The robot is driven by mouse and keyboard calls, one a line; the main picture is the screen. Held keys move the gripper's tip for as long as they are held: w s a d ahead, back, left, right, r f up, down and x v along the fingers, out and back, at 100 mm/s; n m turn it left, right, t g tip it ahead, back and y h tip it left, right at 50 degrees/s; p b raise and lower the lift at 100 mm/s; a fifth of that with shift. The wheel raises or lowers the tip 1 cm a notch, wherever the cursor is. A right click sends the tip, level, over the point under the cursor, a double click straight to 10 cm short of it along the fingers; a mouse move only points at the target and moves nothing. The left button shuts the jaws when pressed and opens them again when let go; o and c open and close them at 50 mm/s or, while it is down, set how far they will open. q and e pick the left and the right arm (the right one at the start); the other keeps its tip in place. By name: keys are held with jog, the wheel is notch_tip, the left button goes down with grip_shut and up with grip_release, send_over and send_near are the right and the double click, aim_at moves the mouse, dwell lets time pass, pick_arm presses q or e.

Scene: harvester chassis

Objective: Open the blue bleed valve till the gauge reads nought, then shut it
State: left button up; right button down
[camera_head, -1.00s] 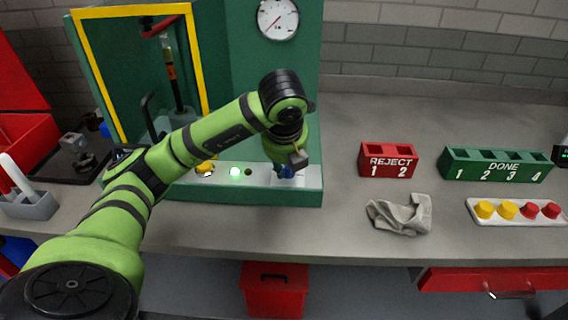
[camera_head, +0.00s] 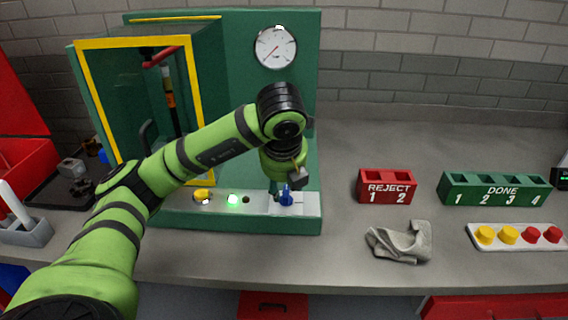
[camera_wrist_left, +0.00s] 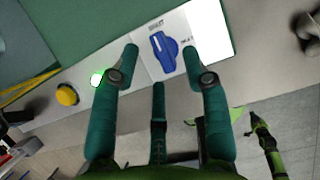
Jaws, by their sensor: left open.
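The blue bleed valve (camera_head: 286,196) is a small blue handle on a white plate at the right end of the green stand's front ledge. In the left wrist view the blue handle (camera_wrist_left: 163,50) lies between and just beyond my fingertips.
A lit green lamp (camera_head: 233,199) and a yellow knob (camera_head: 202,195) sit on the ledge left of the valve. A yellow-framed cabinet (camera_head: 140,110) rises behind my arm. Right are a grey cloth (camera_head: 400,242), red REJECT box (camera_head: 387,187) and green DONE rack (camera_head: 495,189).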

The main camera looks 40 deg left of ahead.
pick_arm(q)
jog(key=v, duration=0.9)
jog(key=shift+w, duration=0.1)
dwell(0.4)
